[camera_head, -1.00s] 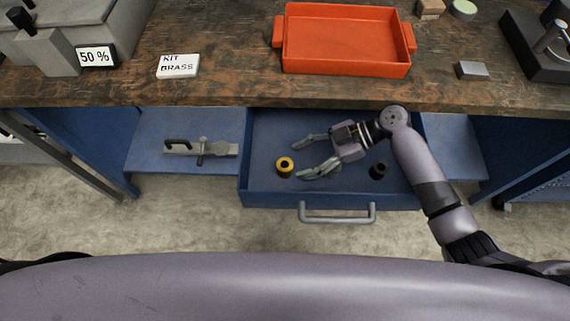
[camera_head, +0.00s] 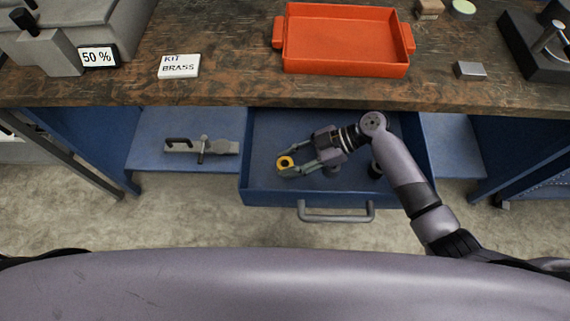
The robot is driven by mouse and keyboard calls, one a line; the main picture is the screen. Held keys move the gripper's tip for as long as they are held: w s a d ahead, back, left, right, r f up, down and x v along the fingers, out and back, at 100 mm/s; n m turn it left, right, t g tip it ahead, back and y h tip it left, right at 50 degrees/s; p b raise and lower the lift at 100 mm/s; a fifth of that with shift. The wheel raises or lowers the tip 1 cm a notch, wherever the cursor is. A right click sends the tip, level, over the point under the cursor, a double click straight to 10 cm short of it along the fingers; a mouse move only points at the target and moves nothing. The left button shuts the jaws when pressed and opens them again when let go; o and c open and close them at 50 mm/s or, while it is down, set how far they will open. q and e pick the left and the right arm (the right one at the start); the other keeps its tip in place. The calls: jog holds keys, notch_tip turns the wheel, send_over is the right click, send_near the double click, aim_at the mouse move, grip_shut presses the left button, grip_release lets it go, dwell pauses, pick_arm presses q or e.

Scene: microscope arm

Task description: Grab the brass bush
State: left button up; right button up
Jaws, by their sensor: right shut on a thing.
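The brass bush (camera_head: 285,162) is a small yellow ring-topped cylinder with a dark hole. It stands in the open blue drawer (camera_head: 262,192), left of the drawer's middle. My right gripper (camera_head: 284,163) reaches in from the right and is shut on the bush, one finger on its far side and one on its near side. The fingers hide most of the bush's side, and I cannot tell whether it is off the drawer floor. My left gripper is not in view.
A dark bush (camera_head: 375,170) and a grey one (camera_head: 332,170) stand in the drawer, partly hidden by my right arm. The drawer handle (camera_head: 336,217) faces me. On the bench are an orange tray (camera_head: 346,70) and a card reading KIT BRASS (camera_head: 179,66). A clamp (camera_head: 201,147) lies on the left shelf.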

grip_shut()
jog(key=shift+r, duration=0.1)
